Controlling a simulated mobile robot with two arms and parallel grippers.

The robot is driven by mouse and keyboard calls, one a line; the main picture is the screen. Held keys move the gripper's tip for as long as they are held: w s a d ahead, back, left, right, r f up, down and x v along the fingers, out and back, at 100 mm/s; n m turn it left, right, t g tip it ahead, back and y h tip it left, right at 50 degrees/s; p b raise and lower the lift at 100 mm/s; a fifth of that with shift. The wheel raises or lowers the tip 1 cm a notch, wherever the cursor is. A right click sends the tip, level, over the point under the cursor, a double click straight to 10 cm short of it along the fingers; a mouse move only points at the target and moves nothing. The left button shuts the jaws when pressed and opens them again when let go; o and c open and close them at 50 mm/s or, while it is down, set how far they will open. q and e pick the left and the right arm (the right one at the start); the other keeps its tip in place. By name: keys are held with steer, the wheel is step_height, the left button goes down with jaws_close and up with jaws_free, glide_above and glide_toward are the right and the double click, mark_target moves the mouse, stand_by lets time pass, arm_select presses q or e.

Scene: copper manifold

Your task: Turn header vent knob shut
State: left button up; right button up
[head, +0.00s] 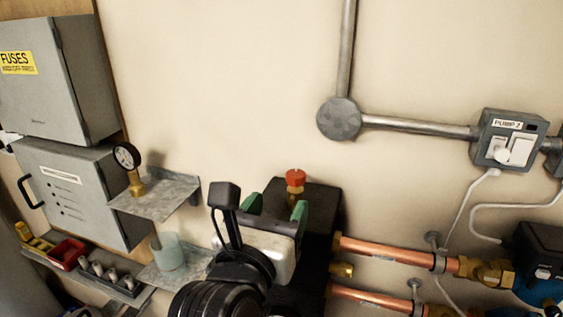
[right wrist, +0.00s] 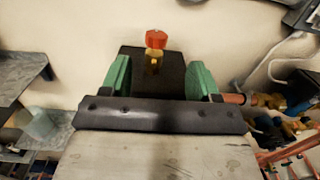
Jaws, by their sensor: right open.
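The header vent knob (head: 295,177) is red and sits on a short brass stem (head: 294,190) on top of the black insulated header (head: 322,205). My right gripper (head: 276,207) has green fingers, open and empty, in front of the header and a little below and left of the knob in the head view. In the right wrist view the knob (right wrist: 156,39) stands upright beyond the gap between the fingertips (right wrist: 160,64), near its middle. The fingers do not appear to touch it. My left gripper is not in view.
Copper pipes (head: 385,250) run right from the header. A shelf (head: 155,195) with a pressure gauge (head: 127,157) stands to the left, above a lower shelf with a cup (head: 168,251). A conduit box (head: 339,118) is on the wall above. The wall around the knob is clear.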

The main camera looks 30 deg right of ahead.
mark_target(294, 178)
steer(key=shift+y, duration=0.4)
steer(key=p+x, duration=0.3)
steer(key=x, duration=0.6)
steer(key=shift+w+d+r, duration=0.15)
steer(key=shift+w+d, duration=0.05)
steer(key=shift+d, duration=0.05)
steer(key=shift+w+d+p, duration=0.3)
steer(key=shift+d+p, duration=0.05)
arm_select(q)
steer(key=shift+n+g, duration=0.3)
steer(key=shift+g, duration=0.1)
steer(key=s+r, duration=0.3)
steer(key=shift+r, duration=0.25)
arm_select(e)
steer(key=c, duration=0.9)
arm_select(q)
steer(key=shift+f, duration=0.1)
arm_select(e)
steer(key=shift+m, duration=0.3)
